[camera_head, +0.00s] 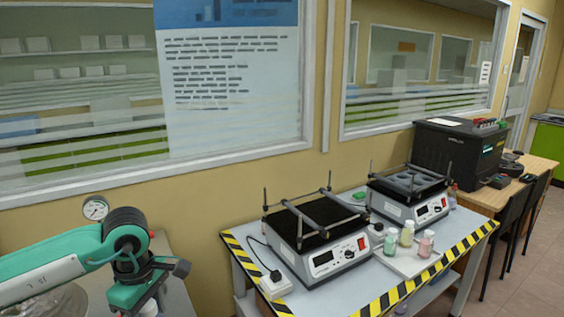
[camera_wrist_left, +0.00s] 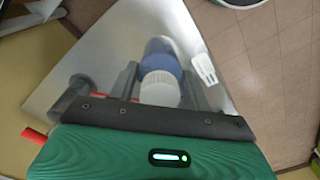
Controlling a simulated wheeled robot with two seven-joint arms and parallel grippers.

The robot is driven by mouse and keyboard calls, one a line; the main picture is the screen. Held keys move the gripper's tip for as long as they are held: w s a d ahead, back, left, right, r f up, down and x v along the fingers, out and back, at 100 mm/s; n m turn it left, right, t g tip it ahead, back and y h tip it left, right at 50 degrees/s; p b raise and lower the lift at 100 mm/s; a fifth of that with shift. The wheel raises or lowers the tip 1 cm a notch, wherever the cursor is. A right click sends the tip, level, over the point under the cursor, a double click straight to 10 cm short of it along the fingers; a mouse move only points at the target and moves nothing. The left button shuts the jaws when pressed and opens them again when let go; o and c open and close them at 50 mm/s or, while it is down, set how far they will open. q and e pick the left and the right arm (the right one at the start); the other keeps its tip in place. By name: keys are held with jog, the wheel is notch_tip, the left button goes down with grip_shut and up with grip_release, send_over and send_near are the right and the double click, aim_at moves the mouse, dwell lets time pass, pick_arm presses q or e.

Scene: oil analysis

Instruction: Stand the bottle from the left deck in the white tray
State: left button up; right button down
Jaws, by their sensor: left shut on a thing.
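My left gripper (camera_head: 148,298) is low at the left in the head view, over a grey surface and well left of the shaker bench. In the left wrist view its fingers (camera_wrist_left: 164,88) are shut on a bottle with a white top (camera_wrist_left: 160,88) and a blue band (camera_wrist_left: 160,64); its lower part is hard to make out. The white tray (camera_head: 402,263) lies on the bench at the front right of the left shaker, with several small bottles, including a pink one (camera_head: 426,243), standing on it. The left deck (camera_head: 308,222) is black and shows no bottle. My right gripper is not in view.
The right shaker (camera_head: 408,193) stands behind the tray. A white power socket (camera_head: 275,285) with a cable lies at the bench's left edge, which has black and yellow tape. A round gauge (camera_head: 95,208) is near my left arm. A black machine (camera_head: 460,150) stands farther right.

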pick_arm(q)
jog(key=m, duration=0.1)
jog(key=d+f+m, duration=0.1)
jog(key=m, duration=0.1)
jog(key=shift+s+d+m, duration=0.1)
jog(key=shift+m, duration=0.2)
jog(key=shift+d+f+m, duration=0.3)
jog(key=shift+f+m, duration=0.05)
jog(key=shift+m, duration=0.55)
jog(key=d+f+m, duration=0.1)
jog(key=m, duration=0.2)
jog(key=d+f+m, duration=0.1)
jog(key=m, duration=0.2)
jog(key=d+f+m, duration=0.1)
jog(key=m, duration=0.2)
jog(key=shift+s+m+p, duration=0.4)
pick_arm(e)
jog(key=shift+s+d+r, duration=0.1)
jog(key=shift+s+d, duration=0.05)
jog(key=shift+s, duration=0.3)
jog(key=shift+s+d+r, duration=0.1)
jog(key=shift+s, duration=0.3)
